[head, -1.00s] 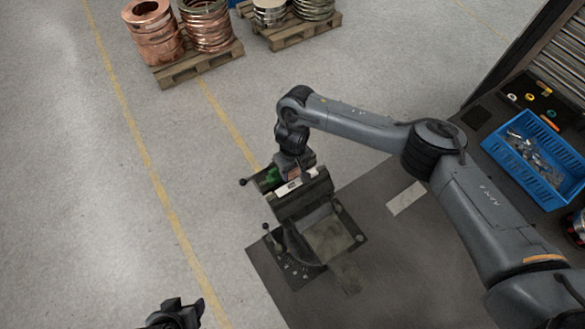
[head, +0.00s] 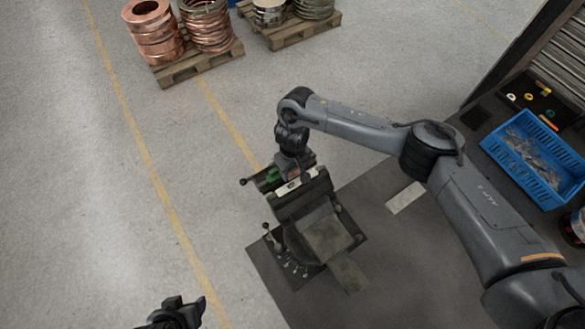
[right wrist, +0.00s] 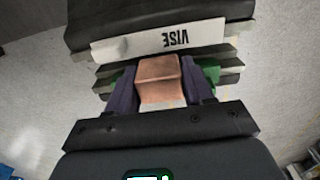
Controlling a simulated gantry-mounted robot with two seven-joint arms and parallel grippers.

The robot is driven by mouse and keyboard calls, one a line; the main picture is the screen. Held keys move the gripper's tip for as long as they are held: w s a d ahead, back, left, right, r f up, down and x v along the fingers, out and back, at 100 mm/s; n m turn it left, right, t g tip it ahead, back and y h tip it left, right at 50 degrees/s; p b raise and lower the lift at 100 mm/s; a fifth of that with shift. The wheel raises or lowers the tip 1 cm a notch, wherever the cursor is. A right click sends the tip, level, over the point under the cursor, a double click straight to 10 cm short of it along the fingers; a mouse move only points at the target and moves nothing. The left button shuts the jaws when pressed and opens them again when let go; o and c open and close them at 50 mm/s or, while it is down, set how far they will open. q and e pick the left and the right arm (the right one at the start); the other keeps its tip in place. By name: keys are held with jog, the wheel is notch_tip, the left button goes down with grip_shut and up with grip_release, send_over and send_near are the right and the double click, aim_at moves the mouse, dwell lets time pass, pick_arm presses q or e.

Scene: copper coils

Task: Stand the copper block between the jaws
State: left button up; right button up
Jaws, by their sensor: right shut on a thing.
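The copper block (right wrist: 158,78) sits between the fingers of my right gripper (right wrist: 160,92), which is shut on it in the right wrist view. In the head view the right gripper (head: 292,176) is at the vise's jaws, and the block there is mostly hidden. The vise (head: 298,200) stands on a dark plate, with a white label strip that reads VISE (right wrist: 160,40) beside the block. Whether the block touches the jaws or their floor I cannot tell. My left gripper (head: 178,314) is only partly in view at the bottom edge, and its opening is unclear.
A blue crate (head: 508,178) of small metal parts is on the dark bench at the right. Pallets with copper coils (head: 155,40) and other coils (head: 290,8) stand at the back. A lever (head: 246,181) sticks out left of the vise. The floor at left is clear.

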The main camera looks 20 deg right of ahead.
jog(key=shift+f, duration=0.3)
jog(key=shift+f, duration=0.35)
jog(key=shift+f, duration=0.1)
dwell(0.3)
jog(key=shift+f, duration=0.35)
dwell(0.6)
dwell(0.5)
jog(key=shift+f, duration=0.2)
dwell(0.5)
jog(key=shift+f+p, duration=0.1)
jog(key=shift+p, duration=0.25)
dwell(0.4)
